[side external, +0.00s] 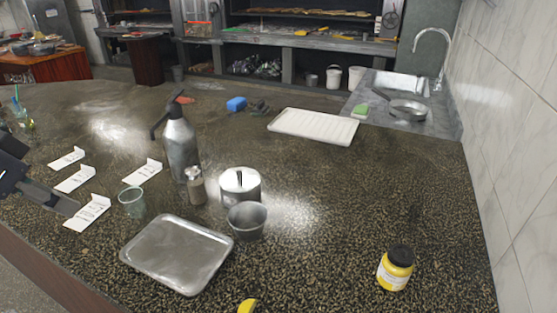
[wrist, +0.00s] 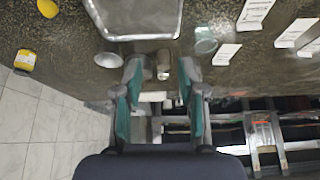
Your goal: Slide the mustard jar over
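The mustard jar (side external: 395,268) is a small yellow jar with a black lid. It stands upright on the dark speckled counter at the front right in the side view. In the wrist view the mustard jar (wrist: 25,61) shows at the far left edge. My gripper (wrist: 159,72) is open and empty, its two teal-padded fingers spread apart. In the side view only part of my gripper shows at the left edge, across the counter from the jar and well apart from it.
A metal tray (side external: 176,254), metal cup (side external: 246,221), lidded pot (side external: 240,186), shaker (side external: 196,187), dark spray bottle (side external: 180,145) and glass (side external: 132,202) stand between my gripper and the jar. A yellow piece (side external: 247,306) lies at the front edge. Counter around the jar is clear.

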